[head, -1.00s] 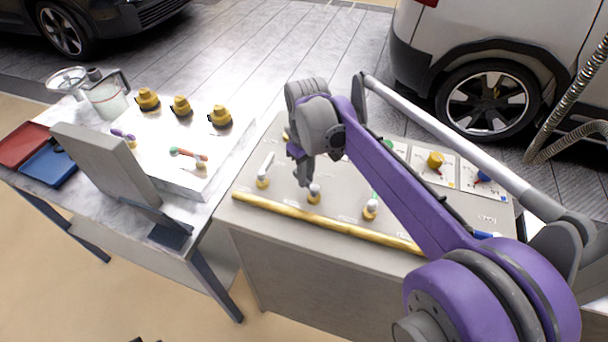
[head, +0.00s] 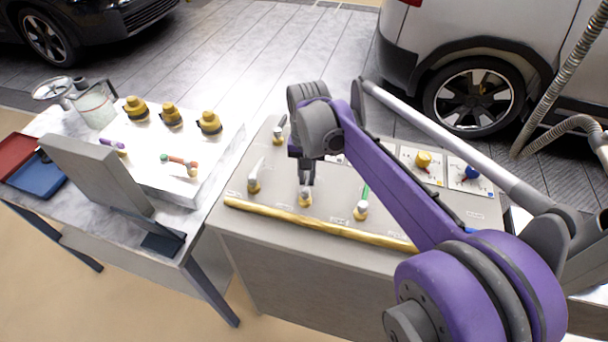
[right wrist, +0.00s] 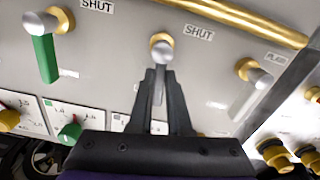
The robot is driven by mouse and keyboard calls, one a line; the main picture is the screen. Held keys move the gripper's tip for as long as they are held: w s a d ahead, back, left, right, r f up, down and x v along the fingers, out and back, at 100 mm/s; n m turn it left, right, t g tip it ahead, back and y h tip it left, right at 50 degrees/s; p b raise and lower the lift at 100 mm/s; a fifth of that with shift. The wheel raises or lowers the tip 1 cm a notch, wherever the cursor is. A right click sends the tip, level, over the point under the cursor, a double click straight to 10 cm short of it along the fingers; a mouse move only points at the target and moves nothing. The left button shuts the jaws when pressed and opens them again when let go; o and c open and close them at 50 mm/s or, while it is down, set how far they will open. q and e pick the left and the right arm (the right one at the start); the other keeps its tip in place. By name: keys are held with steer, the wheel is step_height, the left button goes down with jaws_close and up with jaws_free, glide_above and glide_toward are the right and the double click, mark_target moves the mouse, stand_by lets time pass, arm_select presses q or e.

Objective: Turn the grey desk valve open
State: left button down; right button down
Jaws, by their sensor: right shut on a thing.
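The grey valve shows in the right wrist view (right wrist: 160,52) as a brass base with a round silver hub and a thin grey lever. A SHUT label (right wrist: 199,33) sits beside the hub. My right gripper (right wrist: 159,78) is shut on the lever, one finger on each side; the fingers hide part of it. The lever points away from the brass pipe along the front edge. In the head view my right gripper (head: 306,180) comes down from above onto the valve (head: 305,199). My left gripper is not in view.
A green-handled valve (head: 361,208) and a pale-handled valve (head: 254,182) stand close on either side. Another valve (head: 279,134) is behind. A brass pipe (head: 310,223) runs along the desk's front. The left table holds a grey panel (head: 98,172) and yellow knobs (head: 170,116).

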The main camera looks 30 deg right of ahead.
steer(key=shift+s+d+m, duration=0.15)
steer(key=shift+d+m, duration=0.05)
steer(key=shift+m, duration=0.8)
steer(key=c, duration=0.9)
jaws_free()
steer(key=shift+o, duration=0.2)
step_height(320, 180, up, 11)
steer(key=shift+p, duration=0.4)
steer(key=shift+f, duration=0.15)
